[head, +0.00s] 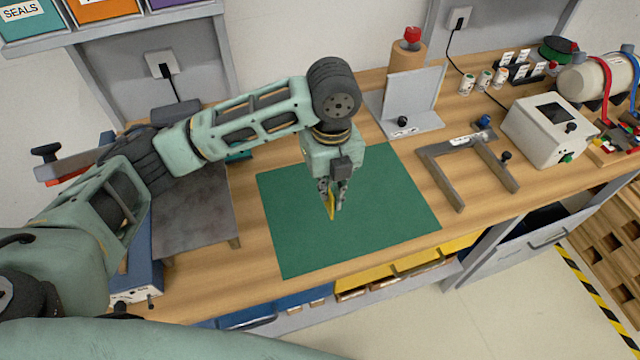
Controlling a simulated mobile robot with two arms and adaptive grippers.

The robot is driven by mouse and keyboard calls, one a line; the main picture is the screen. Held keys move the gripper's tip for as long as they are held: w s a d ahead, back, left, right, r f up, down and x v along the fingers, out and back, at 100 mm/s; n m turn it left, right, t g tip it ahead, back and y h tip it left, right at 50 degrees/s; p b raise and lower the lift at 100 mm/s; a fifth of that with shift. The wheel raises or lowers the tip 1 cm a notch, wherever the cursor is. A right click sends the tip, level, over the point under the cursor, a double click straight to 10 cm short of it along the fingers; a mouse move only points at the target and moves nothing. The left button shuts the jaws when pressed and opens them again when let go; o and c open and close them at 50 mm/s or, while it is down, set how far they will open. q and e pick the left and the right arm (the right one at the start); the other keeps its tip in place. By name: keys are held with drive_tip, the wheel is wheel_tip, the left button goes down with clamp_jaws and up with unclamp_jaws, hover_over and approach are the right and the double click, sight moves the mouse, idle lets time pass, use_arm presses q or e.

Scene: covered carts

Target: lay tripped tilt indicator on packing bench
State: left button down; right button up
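My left gripper (333,207) points down over the green mat (290,240) on the wooden packing bench (255,292). Its fingers are closed on a small thin yellow piece (331,208), which looks like the tilt indicator. The fingers cover part of the piece, and its markings are too small to read. It is at or just above the mat; I cannot tell whether it touches. My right gripper is not in view.
A grey metal frame (440,177) and a white device with a screen (545,132) stand right of the mat. A dark grey plate (195,215) stands to the left. A grey bracket (410,100) is behind. The mat around the gripper is clear.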

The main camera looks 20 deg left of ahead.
use_arm(q)
drive_tip(key=w+a+f+p, duration=0.1)
drive_tip(key=f, duration=0.1)
drive_tip(key=w+a+f+p, duration=0.1)
drive_tip(key=w+a+f, duration=0.1)
drive_tip(key=w+a+f+p, duration=0.1)
drive_tip(key=f, duration=0.2)
drive_tip(key=shift+w+a, duration=0.25)
drive_tip(key=shift+a, duration=0.05)
drive_tip(key=shift+f, duration=0.55)
drive_tip(key=c, duration=2.4)
unclamp_jaws()
drive_tip(key=shift+f, duration=0.2)
drive_tip(key=shift+c, duration=0.2)
drive_tip(key=o, duration=0.5)
drive_tip(key=shift+c, duration=0.2)
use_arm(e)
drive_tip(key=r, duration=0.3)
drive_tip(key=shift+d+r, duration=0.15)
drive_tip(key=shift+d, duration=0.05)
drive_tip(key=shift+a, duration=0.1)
